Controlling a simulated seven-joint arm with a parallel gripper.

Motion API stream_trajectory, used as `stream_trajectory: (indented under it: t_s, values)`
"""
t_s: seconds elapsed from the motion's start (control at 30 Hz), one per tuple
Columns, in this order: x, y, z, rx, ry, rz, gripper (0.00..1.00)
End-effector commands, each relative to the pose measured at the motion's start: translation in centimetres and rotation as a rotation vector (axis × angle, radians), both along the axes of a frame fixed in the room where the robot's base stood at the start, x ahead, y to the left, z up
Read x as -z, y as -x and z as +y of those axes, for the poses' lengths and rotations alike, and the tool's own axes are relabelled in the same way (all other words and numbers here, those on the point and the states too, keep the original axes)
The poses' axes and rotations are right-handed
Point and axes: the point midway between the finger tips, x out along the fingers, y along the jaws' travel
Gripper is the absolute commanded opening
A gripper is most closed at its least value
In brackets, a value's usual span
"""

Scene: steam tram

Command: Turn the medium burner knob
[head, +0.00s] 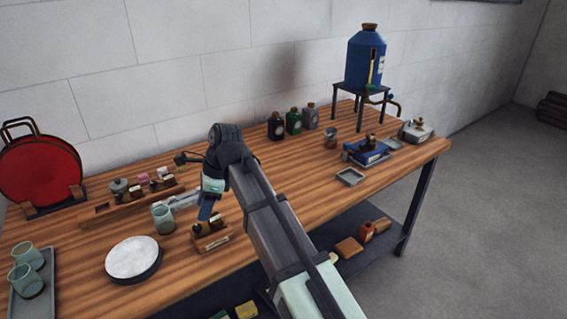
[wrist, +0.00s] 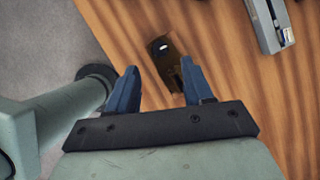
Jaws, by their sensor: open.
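My gripper (head: 206,214) is open, pointing down over the near part of the wooden table. Its two blue fingers show in the wrist view (wrist: 161,72). A small brown wooden block (head: 213,243) with dark and brass-coloured parts on top sits just below the fingertips. In the wrist view the brown block (wrist: 165,52) lies ahead of and partly between the fingers, and the right finger hides part of it. I cannot see contact. No part is clearly readable as the medium burner knob; I cannot tell whether it is on this block.
A pale green cup (head: 163,218) and a white-topped round dish (head: 133,258) stand left of my gripper. A long wooden rack (head: 100,213) lies behind. A blue device (head: 366,153) and a blue tank (head: 364,62) on a stand are at the right. The table's middle right is fairly clear.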

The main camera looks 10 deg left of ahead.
Motion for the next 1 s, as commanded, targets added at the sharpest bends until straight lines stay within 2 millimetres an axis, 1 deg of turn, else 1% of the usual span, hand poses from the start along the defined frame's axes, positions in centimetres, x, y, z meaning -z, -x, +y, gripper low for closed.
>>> stream_trajectory:
  t_s: [0.03,0.3,0.5,0.6,1.0]
  values:
    - [-0.9,-0.3,-0.3,0.001,-0.002,-0.002,0.51]
    - [-4.9,-1.0,-1.7,0.0,-0.001,-0.002,0.51]
    - [-7.5,-1.6,-3.0,-0.001,-0.003,-0.004,0.51]
    - [-6.7,-3.2,-3.6,-0.014,-0.032,-0.028,0.51]
    - [-4.9,-8.7,-6.3,-0.06,-0.13,-0.139,0.51]
